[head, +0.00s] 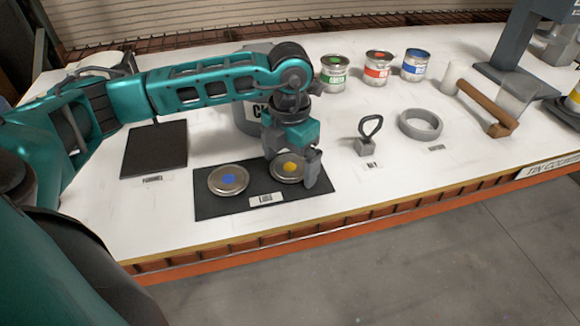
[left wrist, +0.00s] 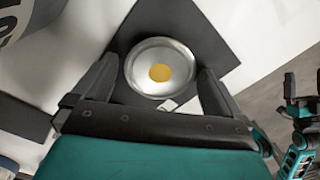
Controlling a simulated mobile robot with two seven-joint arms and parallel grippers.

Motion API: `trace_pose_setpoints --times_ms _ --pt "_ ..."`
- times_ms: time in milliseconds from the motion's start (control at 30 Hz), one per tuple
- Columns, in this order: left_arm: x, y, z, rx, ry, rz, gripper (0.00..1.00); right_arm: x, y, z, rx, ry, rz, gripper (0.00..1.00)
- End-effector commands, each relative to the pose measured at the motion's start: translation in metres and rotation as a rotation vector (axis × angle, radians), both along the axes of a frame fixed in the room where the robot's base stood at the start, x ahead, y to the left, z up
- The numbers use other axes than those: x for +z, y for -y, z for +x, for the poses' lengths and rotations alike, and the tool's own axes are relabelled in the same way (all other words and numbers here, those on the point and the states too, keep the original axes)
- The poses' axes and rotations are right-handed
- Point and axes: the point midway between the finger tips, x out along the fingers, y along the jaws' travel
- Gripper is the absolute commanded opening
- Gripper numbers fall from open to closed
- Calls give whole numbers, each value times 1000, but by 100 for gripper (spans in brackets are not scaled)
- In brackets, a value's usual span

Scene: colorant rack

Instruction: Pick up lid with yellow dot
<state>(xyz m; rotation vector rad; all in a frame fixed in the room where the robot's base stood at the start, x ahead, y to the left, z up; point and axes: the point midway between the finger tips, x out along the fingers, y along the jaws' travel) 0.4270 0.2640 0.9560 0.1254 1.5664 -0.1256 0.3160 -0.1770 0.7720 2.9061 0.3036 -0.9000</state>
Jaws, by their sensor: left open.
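The lid with the yellow dot (head: 287,169) is a round silver disc lying on the black lids mat (head: 220,208), at its right part. It also shows in the left wrist view (left wrist: 160,76), between the finger tips. My left gripper (head: 293,170) is open, pointing down over this lid, one finger on each side of it. I cannot tell whether the fingers touch the rim. The lid with the blue dot (head: 229,180) lies on the same mat, left of the gripper. My right gripper does not show clearly in the head view.
A grey bucket (head: 245,122) stands behind my left gripper. Green, red and blue labelled tins (head: 378,68) stand at the back. An empty black funnel mat (head: 154,150) is at left.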

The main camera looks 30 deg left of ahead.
Motion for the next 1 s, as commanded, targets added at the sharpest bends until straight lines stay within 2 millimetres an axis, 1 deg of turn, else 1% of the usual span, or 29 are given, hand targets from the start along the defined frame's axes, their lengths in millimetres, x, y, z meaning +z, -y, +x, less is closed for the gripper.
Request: trace_pose_setpoints --times_ms 67,100,567,867,1000 --pt "0 0 0 0 0 0 100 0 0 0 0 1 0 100" --pt "0 0 0 0 0 0 98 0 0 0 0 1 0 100" --pt "1 0 0 -1 0 0 54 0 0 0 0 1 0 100" --pt "3 0 0 -1 0 0 54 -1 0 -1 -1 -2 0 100" --pt "12 0 0 -1 1 0 54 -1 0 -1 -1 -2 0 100"
